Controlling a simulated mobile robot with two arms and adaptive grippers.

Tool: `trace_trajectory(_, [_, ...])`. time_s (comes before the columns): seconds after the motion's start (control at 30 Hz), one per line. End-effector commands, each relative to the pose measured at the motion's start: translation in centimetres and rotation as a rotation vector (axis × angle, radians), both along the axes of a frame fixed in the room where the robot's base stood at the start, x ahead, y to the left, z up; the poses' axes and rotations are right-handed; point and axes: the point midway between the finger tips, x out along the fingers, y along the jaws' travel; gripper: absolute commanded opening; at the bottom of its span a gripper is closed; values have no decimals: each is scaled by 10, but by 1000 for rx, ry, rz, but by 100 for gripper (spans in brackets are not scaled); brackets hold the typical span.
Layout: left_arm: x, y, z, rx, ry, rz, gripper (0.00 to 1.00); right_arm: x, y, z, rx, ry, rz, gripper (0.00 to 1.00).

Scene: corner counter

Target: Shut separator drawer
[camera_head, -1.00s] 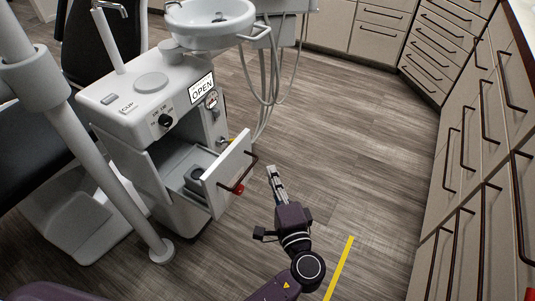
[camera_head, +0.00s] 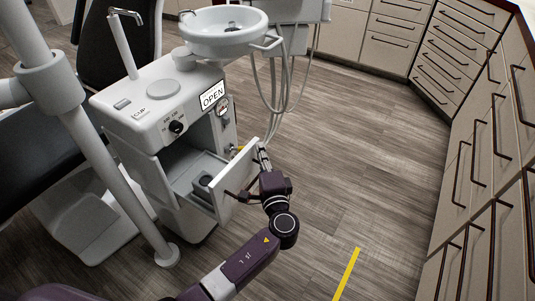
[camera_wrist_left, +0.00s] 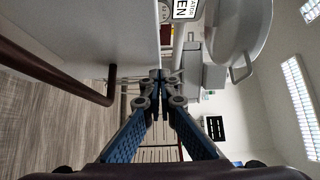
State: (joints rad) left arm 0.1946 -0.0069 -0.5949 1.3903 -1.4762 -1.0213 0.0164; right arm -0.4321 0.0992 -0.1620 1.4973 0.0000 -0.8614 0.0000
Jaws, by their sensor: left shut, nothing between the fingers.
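The separator drawer (camera_head: 229,186) is pulled out of the front of the white dental unit (camera_head: 165,125), with its inside and a dark round part visible. In the head view its front panel stands beside my left gripper (camera_head: 263,158), which is shut and empty at the panel's outer side. In the left wrist view the drawer's dark bar handle (camera_wrist_left: 62,75) runs along the left, and the shut fingertips (camera_wrist_left: 159,75) are beside the drawer panel (camera_wrist_left: 90,30). I cannot tell if the fingers touch the panel. My right gripper is not in view.
A white basin (camera_head: 222,38) sits on top of the unit, with hoses (camera_head: 275,90) hanging at its right. A grey pole (camera_head: 100,165) stands at the left. Cabinets (camera_head: 480,190) line the right side. The wooden floor (camera_head: 360,160) between is clear, with a yellow strip (camera_head: 346,274).

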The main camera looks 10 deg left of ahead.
Motion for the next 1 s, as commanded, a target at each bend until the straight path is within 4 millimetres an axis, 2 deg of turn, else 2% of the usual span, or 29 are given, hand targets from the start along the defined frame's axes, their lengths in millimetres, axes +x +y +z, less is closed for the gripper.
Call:
trace_trajectory(0.37, [0, 2, 0, 0, 0, 0, 0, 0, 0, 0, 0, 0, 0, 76])
trace_trajectory(0.53, [4, 13, 0, 0, -1, 3, 0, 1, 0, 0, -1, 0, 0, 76])
trace_trajectory(0.67, [11, 34, 0, 3, -3, 5, 0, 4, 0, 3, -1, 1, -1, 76])
trace_trajectory(1.0, [39, 110, 0, 3, -4, 6, 0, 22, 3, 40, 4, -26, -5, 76])
